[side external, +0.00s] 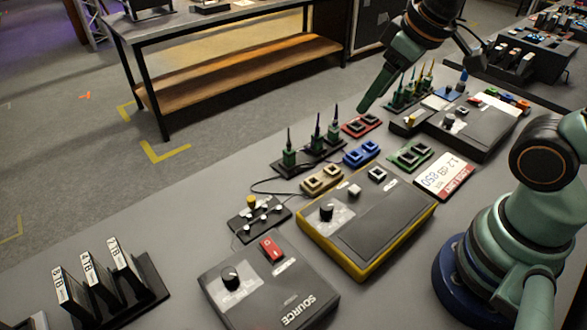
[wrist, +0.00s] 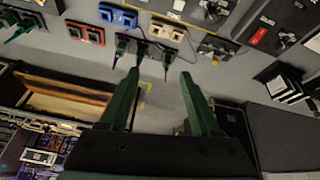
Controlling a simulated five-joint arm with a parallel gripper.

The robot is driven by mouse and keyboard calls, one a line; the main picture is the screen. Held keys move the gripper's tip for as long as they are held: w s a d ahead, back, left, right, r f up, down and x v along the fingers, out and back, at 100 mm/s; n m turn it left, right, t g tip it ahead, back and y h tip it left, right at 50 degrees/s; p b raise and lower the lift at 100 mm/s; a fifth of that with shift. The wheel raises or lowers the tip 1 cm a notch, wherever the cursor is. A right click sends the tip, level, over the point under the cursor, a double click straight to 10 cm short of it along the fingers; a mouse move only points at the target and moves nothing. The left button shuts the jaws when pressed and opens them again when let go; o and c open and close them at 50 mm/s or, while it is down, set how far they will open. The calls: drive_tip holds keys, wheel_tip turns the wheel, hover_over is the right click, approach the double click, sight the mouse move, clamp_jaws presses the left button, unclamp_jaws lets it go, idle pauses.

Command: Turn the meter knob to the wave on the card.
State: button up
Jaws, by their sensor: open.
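The meter (side external: 385,225) is a dark box with a yellow rim in the middle of the side view. Its black knob (side external: 326,212) stands on a pale panel at its left end; I cannot read its pointer or markings. In the wrist view only part of the meter (wrist: 205,12) shows at the top edge. A white card with a red strip (side external: 440,176) lies behind the meter; it shows digits like "850", and I cannot make out a wave. My gripper (side external: 376,88) is open and empty, high beyond the meter; its fingers also show in the wrist view (wrist: 159,74).
A box marked SOURCE (side external: 270,290) with a knob and red switch stands in front of the meter. Upright probes (side external: 312,145) and coloured socket blocks (side external: 362,152) stand behind it. Labelled upright blocks (side external: 98,278) stand front left. Bare table lies left of the probes.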

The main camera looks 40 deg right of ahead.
sight(327, 206)
drive_tip(key=a+f+n+g, duration=0.5)
drive_tip(key=a+f+n, duration=0.2)
drive_tip(key=a+n, duration=0.35)
drive_tip(key=shift+n, duration=0.45)
drive_tip(key=f, duration=1.2)
drive_tip(key=shift+s+d+f, duration=0.1)
drive_tip(key=shift+s+d, duration=0.1)
drive_tip(key=shift+s, duration=0.05)
clamp_jaws()
